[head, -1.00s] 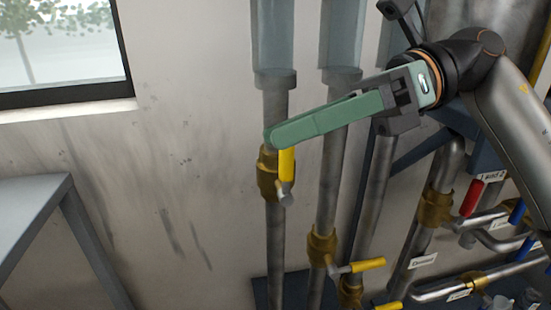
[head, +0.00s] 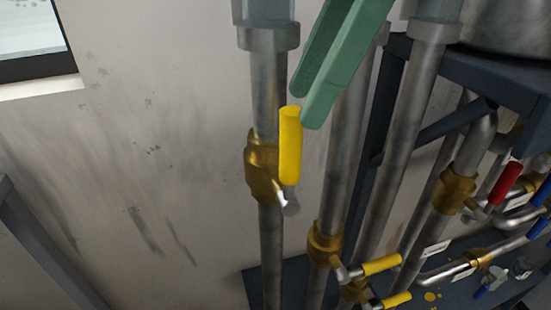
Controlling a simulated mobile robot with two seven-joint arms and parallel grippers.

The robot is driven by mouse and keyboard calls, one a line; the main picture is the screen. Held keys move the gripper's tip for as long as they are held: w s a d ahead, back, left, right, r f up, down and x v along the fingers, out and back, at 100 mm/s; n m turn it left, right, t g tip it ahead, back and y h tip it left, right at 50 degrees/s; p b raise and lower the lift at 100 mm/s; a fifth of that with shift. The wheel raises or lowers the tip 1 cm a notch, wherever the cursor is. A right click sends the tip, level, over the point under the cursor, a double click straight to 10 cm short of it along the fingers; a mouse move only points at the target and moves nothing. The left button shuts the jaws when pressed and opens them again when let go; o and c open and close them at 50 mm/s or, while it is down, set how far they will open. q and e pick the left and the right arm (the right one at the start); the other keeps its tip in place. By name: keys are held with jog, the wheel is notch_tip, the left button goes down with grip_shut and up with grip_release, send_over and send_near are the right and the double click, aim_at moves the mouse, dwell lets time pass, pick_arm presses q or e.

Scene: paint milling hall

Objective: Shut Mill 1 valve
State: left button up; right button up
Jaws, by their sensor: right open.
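A vertical pipe at the left carries a brass valve (head: 262,165) with a yellow lever handle (head: 290,146). The handle stands upright, in line with its pipe. My right gripper (head: 304,104), with green fingers, is open and comes down from the top. Its fingertips are just above and right of the handle's top end; whether they touch it I cannot tell. Nothing shows between the fingers. On the pipe to the right, a second brass valve (head: 325,245) has a yellow handle (head: 381,264) lying sideways. No readable label marks which valve is Mill 1. My left gripper is out of view.
Another yellow handle (head: 397,300) is at the bottom. A red handle (head: 506,183) and blue handles are at the right, near a dark metal frame (head: 500,75). The wall (head: 150,150) left of the pipes is clear. A grey frame (head: 40,250) stands lower left.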

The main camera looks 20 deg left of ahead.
aim_at(290, 166)
jog(key=x, duration=0.8)
jog(key=shift+a+b, duration=0.1)
jog(key=shift+b, duration=0.3)
jog(key=shift+c, duration=0.3)
grip_shut()
dwell(0.6)
